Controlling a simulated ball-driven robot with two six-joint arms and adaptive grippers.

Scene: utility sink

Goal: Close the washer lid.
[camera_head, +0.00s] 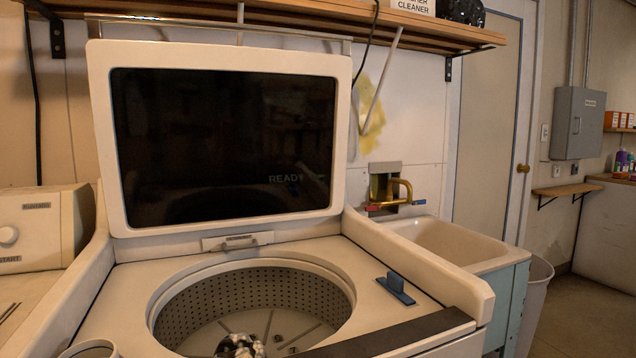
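The washer lid (218,228) stands raised and open at the back of the washer, leaning slightly back. It has a white frame around a dark glass panel that reads "READY". Below it the washer's round opening (345,300) shows a perforated metal drum (250,292). A black-and-white object (240,346) shows at the bottom edge, in front of or in the drum; what it is cannot be told. I cannot make out either gripper in the head view.
A wooden shelf (300,18) runs above the lid. Another white appliance (38,232) is at left.

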